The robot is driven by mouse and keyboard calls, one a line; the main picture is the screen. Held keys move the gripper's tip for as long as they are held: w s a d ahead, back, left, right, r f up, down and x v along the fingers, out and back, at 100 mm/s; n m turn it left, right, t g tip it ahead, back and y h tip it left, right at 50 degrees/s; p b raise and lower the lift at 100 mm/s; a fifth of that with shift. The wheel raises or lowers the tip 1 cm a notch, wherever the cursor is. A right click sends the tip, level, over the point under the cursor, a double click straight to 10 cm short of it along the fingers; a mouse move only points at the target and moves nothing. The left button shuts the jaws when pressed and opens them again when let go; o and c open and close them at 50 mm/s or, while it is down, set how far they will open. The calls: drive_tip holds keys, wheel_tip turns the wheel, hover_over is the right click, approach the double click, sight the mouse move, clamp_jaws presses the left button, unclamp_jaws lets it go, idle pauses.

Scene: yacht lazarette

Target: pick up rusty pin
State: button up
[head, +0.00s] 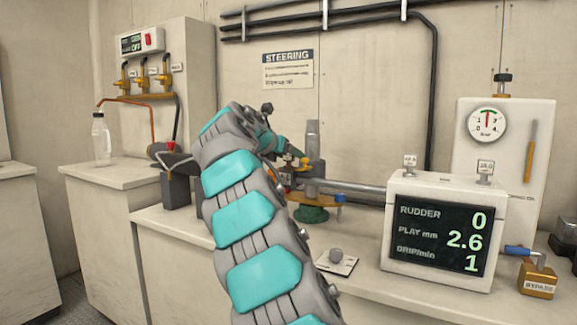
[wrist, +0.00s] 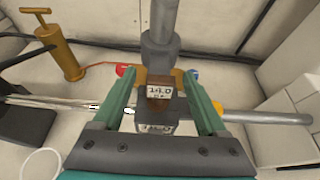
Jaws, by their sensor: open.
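A rusty brown block-like piece, which looks like the rusty pin (wrist: 158,104), shows in the wrist view with a white tag reading 14.0 on it. It sits in front of the grey upright post (wrist: 161,50). My gripper (wrist: 160,78) is open, with one green finger on each side of the brown piece and a gap on both sides. In the head view my gripper (head: 290,160) is beside the post (head: 312,150), above the counter. My own arm hides part of the fitting there, and I cannot make out the pin clearly.
A grey horizontal rod (wrist: 265,118) runs out to the right of the post. A brass pump (wrist: 60,45) stands at the far left of the wrist view. A white readout box (head: 438,228) stands on the counter to the right, and a small plate with a grey knob (head: 336,256) lies in front.

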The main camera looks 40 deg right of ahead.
clamp_jaws()
idle(0.5)
